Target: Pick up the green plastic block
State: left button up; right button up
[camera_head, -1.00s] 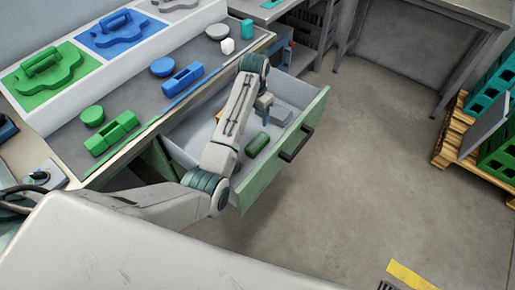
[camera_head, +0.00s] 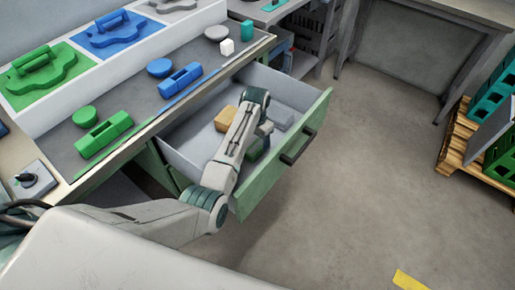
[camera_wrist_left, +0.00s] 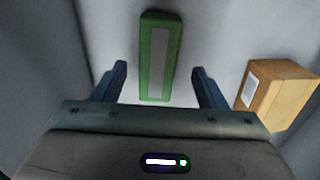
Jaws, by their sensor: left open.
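The green plastic block (camera_wrist_left: 158,55) lies on the floor of the open drawer; in the left wrist view it has a grey strip along its top. In the head view the block (camera_head: 257,148) is partly hidden by my left arm. My left gripper (camera_wrist_left: 160,68) is open and empty, over the drawer. In the wrist view its blue fingers stand to either side of the block's near end, with gaps on both sides. I cannot tell how far above the block they are. In the head view the gripper (camera_head: 265,128) is low inside the drawer. My right gripper is not in view.
A tan box (camera_wrist_left: 278,95) with a white label lies to the block's right in the wrist view. The drawer front (camera_head: 290,160) and walls enclose the space. Green and blue parts lie on the counter (camera_head: 140,105) above.

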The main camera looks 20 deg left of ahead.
aim_at(257, 145)
pick_arm(q)
notch_tip(257, 145, down, 4)
jog(key=shift+d, duration=0.15)
jog(key=c, duration=1.2)
